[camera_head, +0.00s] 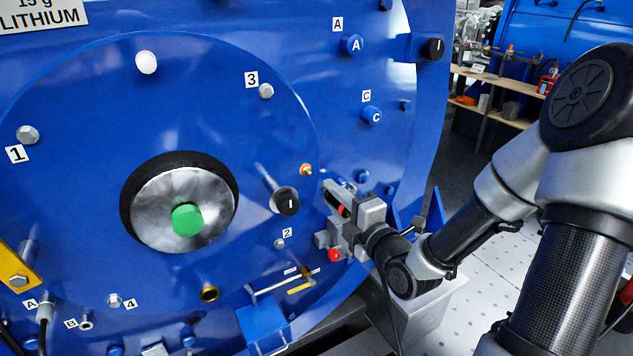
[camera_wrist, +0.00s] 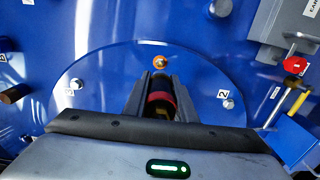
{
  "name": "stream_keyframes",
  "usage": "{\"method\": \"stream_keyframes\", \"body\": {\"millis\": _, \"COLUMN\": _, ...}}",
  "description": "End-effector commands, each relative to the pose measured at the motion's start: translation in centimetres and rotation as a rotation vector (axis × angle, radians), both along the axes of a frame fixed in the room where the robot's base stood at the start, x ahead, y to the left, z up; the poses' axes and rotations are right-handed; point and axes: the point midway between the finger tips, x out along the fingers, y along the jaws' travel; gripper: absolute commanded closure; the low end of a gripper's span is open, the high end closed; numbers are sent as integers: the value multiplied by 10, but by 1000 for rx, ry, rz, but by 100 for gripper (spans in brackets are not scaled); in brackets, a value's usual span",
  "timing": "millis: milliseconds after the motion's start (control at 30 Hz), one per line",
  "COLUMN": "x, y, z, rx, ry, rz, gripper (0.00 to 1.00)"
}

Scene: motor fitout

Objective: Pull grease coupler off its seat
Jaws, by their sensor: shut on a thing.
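The grease coupler, a dark cylinder with a red band, sits between the two fingers of my gripper in the wrist view (camera_wrist: 160,98). In the head view only a bit of its red and dark body (camera_head: 341,211) shows between the jaws. My gripper (camera_head: 336,200) is shut on it, in front of the lower right of the big blue motor face. A small brass-orange fitting (camera_head: 306,169) is on the blue face, up and left of the gripper. It also shows in the wrist view (camera_wrist: 160,62), just beyond the fingertips and apart from the coupler. The coupler's far end is partly hidden.
A black-capped peg (camera_head: 287,201) sticks out left of the gripper. A red knob (camera_head: 334,255) is close below the gripper. A blue holder (camera_head: 263,326) with a yellow-handled tool (camera_head: 301,287) is lower left. A shaft with a green centre (camera_head: 187,220) is farther left.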

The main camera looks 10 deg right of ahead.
Motion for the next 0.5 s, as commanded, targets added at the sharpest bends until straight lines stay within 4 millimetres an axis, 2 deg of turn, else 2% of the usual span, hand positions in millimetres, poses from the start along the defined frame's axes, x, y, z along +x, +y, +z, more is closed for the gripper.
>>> {"method": "stream_keyframes", "body": {"millis": 267, "x": -27, "y": -9, "z": -1, "rx": -1, "ry": 1, "rz": -1, "gripper": 100}}
{"method": "stream_keyframes", "body": {"millis": 300, "x": -26, "y": -9, "z": 6, "rx": 4, "ry": 0, "rz": 0, "gripper": 100}}
{"method": "stream_keyframes", "body": {"millis": 500, "x": -28, "y": -13, "z": 7, "rx": 5, "ry": -4, "rz": 1, "gripper": 100}}
